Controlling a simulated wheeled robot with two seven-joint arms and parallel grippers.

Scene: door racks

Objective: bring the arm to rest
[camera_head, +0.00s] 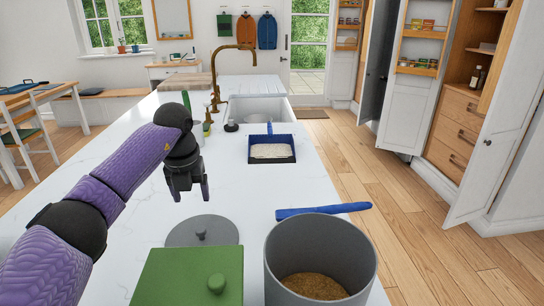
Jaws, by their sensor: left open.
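My left arm, purple with black joints, comes in from the left over the white counter (130,215). My left gripper (190,196) points downward above the counter, open and empty. It is behind a grey round lid (188,233) and to the left of a blue dustpan (257,155) holding pale material. My right gripper is not in view.
A grey pot (320,262) with brown contents stands at the front, a blue handle (322,210) beside its far rim. A green lidded box (180,279) is at the front. A sink (256,108) and brass tap (230,50) are farther back. Open cabinet doors (502,120) stand at right.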

